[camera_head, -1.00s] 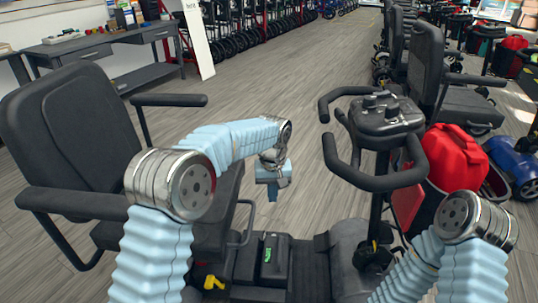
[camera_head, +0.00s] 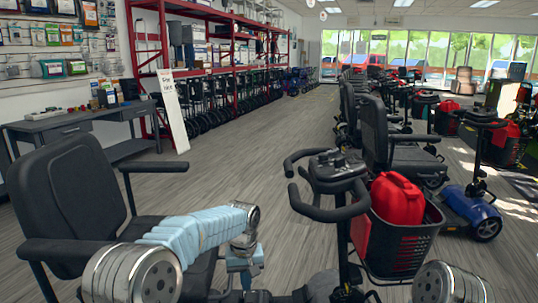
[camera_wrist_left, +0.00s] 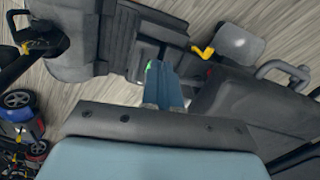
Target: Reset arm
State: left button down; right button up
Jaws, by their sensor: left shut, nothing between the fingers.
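My left arm comes in from the lower left in the head view and bends forward and down. My left gripper (camera_head: 243,274) hangs beside the seat of the near scooter, in front of its steering column. In the left wrist view the blue fingers (camera_wrist_left: 170,92) are together with nothing between them, above the scooter's dark floor section. My right arm shows only as a silver joint at the lower right of the head view; its gripper is out of view.
The near scooter has a black seat (camera_head: 72,200) on the left and a tiller (camera_head: 335,172) with handlebars. Its basket (camera_head: 402,245) holds a red container (camera_head: 397,200). More scooters stand at the right. A grey workbench (camera_head: 75,118) is at the left. The aisle floor (camera_head: 250,150) is clear.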

pick_arm(q)
jog(key=s+a+f+m+h, duration=0.1)
jog(key=s+f, duration=0.3)
jog(key=f, duration=0.6)
jog(key=s+a+f+h, duration=0.1)
jog(key=s+f, duration=0.3)
jog(key=f, duration=0.5)
jog(key=s+a+f+h, duration=0.1)
jog(key=s+f, duration=0.3)
jog(key=s, duration=0.6)
jog(key=s+a+f+h, duration=0.1)
jog(key=s+f, duration=0.4)
jog(key=s, duration=0.5)
jog(key=shift+s+a+n+t, duration=0.2)
jog(key=shift+s+n+t, duration=0.05)
jog(key=shift+n+t, duration=0.05)
